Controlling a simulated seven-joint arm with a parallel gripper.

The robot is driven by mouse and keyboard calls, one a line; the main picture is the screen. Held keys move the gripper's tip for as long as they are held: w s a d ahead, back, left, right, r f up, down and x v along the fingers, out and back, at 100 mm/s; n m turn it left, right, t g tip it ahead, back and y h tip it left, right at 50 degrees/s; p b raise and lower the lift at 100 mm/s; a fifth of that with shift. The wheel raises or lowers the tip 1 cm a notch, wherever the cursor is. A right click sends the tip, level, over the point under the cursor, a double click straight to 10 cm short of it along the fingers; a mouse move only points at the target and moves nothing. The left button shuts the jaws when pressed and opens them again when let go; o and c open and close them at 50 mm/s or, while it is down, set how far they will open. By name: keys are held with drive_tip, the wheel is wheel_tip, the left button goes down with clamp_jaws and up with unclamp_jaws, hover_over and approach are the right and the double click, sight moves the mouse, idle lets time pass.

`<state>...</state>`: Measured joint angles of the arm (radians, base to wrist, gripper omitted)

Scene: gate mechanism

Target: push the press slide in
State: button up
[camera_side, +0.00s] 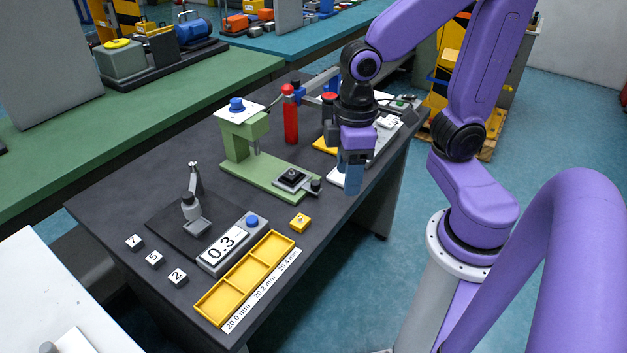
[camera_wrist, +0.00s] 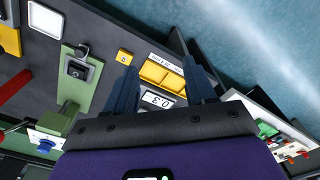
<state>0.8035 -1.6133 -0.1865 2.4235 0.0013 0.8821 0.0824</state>
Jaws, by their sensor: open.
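The green press (camera_side: 240,150) stands on the dark table, with a blue button on its white top and a long green base (camera_side: 255,176). The press slide (camera_side: 288,180), a grey plate bearing a black square block, sits at the base's right end, away from the column. Its black knob (camera_side: 315,185) points right. In the wrist view the slide (camera_wrist: 78,68) and knob (camera_wrist: 82,49) lie left of my fingers. My gripper (camera_side: 353,188) is open and empty, fingers down, above and right of the slide, apart from it. It also shows in the wrist view (camera_wrist: 160,66).
A yellow tray (camera_side: 238,290), a 0.3 display (camera_side: 222,244) and a small yellow block (camera_side: 300,222) lie in front of the press. A red post (camera_side: 290,118) stands behind it. Numbered blocks lie at the left front. The table's right edge is near my gripper.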

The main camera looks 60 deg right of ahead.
drive_tip(key=w+d+f+m, duration=0.1)
drive_tip(key=w+d+m, duration=0.25)
drive_tip(key=w, duration=0.25)
drive_tip(key=w+d+f+m, duration=0.1)
drive_tip(key=w+d+m, duration=0.1)
drive_tip(key=w+m, duration=0.25)
drive_tip(key=m, duration=0.6)
hover_over(315, 182)
wheel_tip(315, 182, down, 3)
wheel_tip(315, 182, down, 16)
drive_tip(key=shift+f, duration=0.1)
